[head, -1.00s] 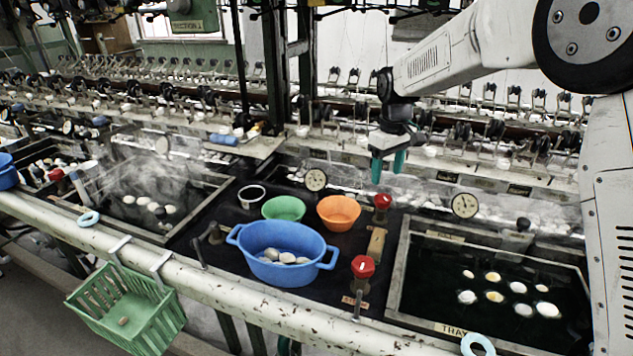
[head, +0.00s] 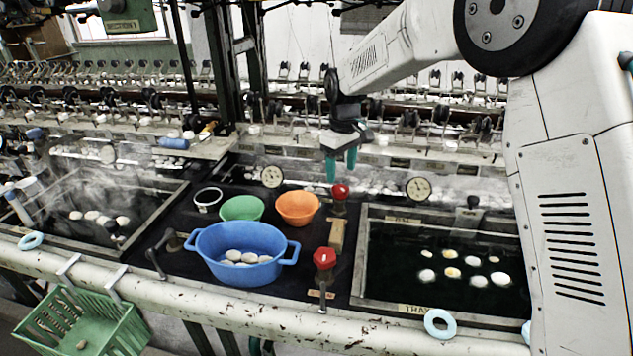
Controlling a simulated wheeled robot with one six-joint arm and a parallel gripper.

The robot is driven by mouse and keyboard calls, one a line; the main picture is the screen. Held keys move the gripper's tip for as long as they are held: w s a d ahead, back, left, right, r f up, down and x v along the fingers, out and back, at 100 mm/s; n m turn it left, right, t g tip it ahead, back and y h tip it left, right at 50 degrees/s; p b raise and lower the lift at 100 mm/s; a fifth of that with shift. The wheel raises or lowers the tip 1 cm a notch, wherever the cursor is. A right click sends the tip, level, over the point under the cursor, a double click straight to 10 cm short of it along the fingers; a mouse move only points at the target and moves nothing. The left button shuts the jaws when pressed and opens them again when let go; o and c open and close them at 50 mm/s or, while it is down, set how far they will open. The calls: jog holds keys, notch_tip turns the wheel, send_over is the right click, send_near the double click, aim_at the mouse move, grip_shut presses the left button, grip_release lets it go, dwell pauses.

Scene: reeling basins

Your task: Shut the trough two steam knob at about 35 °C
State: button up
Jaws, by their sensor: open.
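Two red knobs stand on the dark deck between the troughs. The rear red knob (head: 340,191) is beside the orange bowl, and the front red knob (head: 324,258) is near the front rail. I cannot tell which is the trough two steam knob. The right trough (head: 362,262) holds dark water with several pale cocoons. A round dial (head: 418,188) stands behind it and another dial (head: 272,176) stands behind the bowls; their readings are too small to read. My gripper (head: 341,166), with green fingers, is open and empty, pointing down above and behind the rear knob.
A blue tub (head: 238,276) with several cocoons, a green bowl (head: 241,208) and an orange bowl (head: 297,208) fill the deck left of the knobs. The left trough (head: 150,238) steams. A green basket (head: 85,325) hangs on the front rail (head: 250,315). Reeling machinery lines the back.

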aim_at(340, 188)
notch_tip(340, 188, down, 6)
dwell(0.4)
jog(key=c, duration=1)
